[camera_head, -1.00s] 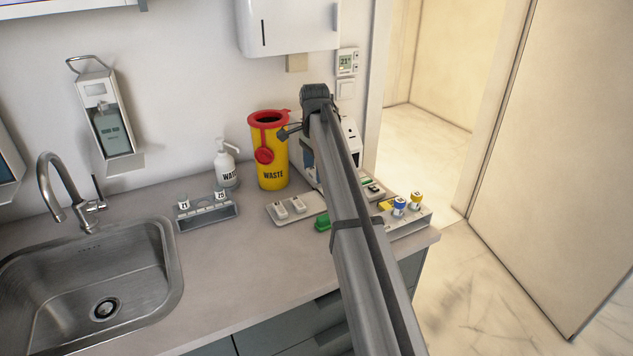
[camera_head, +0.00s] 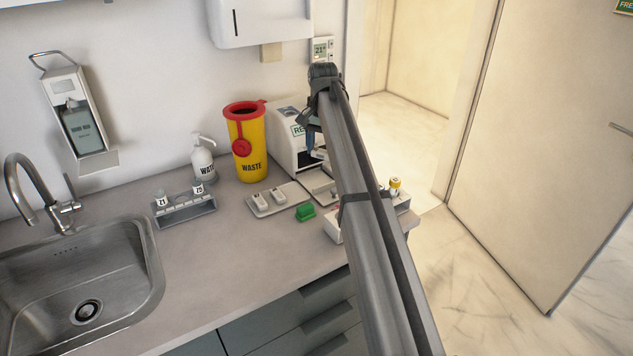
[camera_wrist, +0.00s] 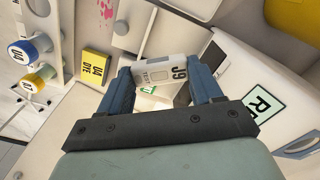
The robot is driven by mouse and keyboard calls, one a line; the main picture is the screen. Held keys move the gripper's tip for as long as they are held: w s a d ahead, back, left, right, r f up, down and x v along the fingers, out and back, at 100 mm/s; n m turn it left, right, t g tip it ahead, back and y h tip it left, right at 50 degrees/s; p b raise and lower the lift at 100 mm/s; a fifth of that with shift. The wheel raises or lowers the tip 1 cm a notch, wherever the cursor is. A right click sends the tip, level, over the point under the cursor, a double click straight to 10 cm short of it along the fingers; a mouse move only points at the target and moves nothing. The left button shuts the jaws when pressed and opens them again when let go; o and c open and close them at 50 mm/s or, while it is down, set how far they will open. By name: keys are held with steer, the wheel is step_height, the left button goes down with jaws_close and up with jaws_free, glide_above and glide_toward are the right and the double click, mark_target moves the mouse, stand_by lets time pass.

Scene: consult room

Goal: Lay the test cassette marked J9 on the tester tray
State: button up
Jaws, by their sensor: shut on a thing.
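My gripper (camera_wrist: 163,80) is shut on a white and grey test cassette (camera_wrist: 158,70), with J9 readable on it in the wrist view. The cassette sits between the two blue fingers, raised above the surfaces behind it. In the head view my gripper (camera_head: 312,140) is in front of the white tester (camera_head: 286,148), which has a green-framed label. The tester also fills the right of the wrist view (camera_wrist: 289,120). A pale flat part at the tester's front (camera_head: 318,184) is partly hidden by my arm; I cannot tell for sure that it is the tray.
A pale plate (camera_head: 256,212) holds two white cassettes, with a green block (camera_head: 306,212) beside it. A yellow waste bin (camera_head: 250,160) stands left of the tester. A rack (camera_head: 186,213) holds small labelled items. Capped bottles (camera_wrist: 23,52) and a yellow box (camera_wrist: 96,67) show in the wrist view.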

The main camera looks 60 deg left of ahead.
mark_target(322, 177)
steer(key=n, duration=0.5)
steer(key=shift+n, duration=0.3)
steer(key=n, duration=0.5)
steer(key=shift+n, duration=0.4)
steer(key=shift+f, duration=5)
steer(key=shift+f, duration=0.1)
steer(key=o, duration=1)
step_height(322, 177, up, 12)
steer(key=shift+r, duration=0.15)
